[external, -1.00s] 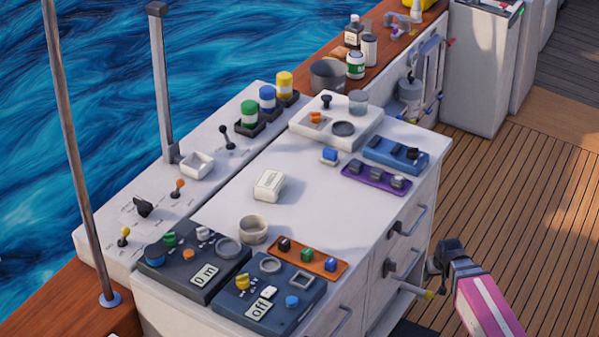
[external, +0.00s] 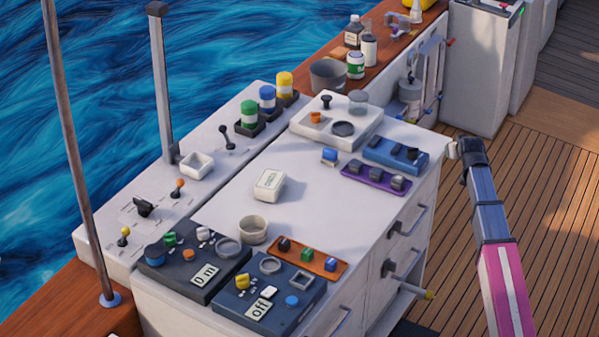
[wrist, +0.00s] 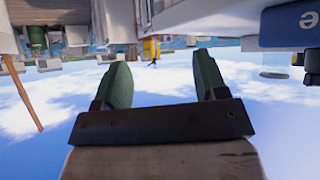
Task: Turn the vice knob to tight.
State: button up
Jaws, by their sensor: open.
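I cannot say for sure which part is the vice knob. A small purple-grey clamp-like piece (external: 397,27) sits on the wooden ledge at the back, too small to read its setting. My gripper (external: 452,148) is beside the cabinet's far right corner, apart from both. In the wrist view my gripper (wrist: 163,74) has its two green finger pads wide apart with nothing between them. That view appears upside down, with sky below.
The white cabinet top (external: 225,205) carries several control panels, including a blue one (external: 396,155) near my gripper. Bottles and a grey pot (external: 328,75) stand at the back. Drawer handles (external: 418,220) stick out on the right side. The wooden deck (external: 560,220) is clear.

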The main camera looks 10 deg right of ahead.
aim_at(413, 148)
jog(key=w+a+r+n+g+y, duration=0.25)
jog(key=a+r+n+g, duration=0.8)
jog(key=a, duration=0.55)
jog(key=shift+m+h, duration=0.25)
jog(key=f, duration=1)
jog(key=shift+w+d, duration=0.2)
jog(key=shift+w, duration=0.05)
jog(key=c, duration=0.9)
